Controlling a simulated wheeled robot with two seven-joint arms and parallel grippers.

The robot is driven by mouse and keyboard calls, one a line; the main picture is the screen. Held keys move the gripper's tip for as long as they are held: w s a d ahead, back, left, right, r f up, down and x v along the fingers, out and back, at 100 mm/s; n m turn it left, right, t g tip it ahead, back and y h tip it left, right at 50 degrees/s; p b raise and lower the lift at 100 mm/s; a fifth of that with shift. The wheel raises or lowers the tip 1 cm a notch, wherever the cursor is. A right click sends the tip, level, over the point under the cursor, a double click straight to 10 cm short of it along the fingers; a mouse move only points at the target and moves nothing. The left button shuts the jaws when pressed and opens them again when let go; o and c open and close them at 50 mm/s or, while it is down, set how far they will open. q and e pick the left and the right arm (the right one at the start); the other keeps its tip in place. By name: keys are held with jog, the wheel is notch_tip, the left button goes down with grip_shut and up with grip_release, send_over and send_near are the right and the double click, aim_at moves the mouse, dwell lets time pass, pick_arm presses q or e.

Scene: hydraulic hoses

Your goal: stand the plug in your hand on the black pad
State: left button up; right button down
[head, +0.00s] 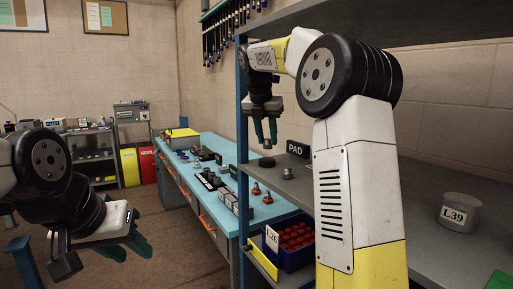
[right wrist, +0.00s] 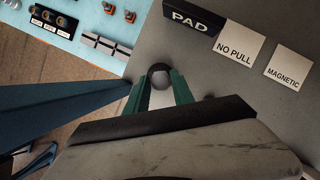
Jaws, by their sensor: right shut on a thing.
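My right gripper (head: 266,142) points down over the shelf at the back, closed on the plug. In the right wrist view a pale grey part of the plug (right wrist: 160,98) shows between the green fingers; most of it is hidden. The black pad (head: 266,162) is a dark disc on the grey shelf, right below the gripper with a gap between. A dark round shape, probably the pad (right wrist: 160,71), shows between the fingertips in the right wrist view. My left gripper (head: 132,247) is open and empty at the lower left, away from the shelf.
A black PAD sign (head: 298,149) stands behind the pad, with NO PULL (right wrist: 239,43) and MAGNETIC (right wrist: 289,66) cards beside it. A blue upright (head: 242,130) is left of the gripper. A grey canister (head: 460,214) stands far right. The shelf between is mostly clear.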

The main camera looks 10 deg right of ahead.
aim_at(267, 147)
jog(key=shift+w, duration=0.3)
jog(key=shift+w+f, duration=0.15)
jog(key=shift+f, duration=1.65)
jog(key=c, duration=1.1)
grip_release()
jog(key=shift+f, duration=0.15)
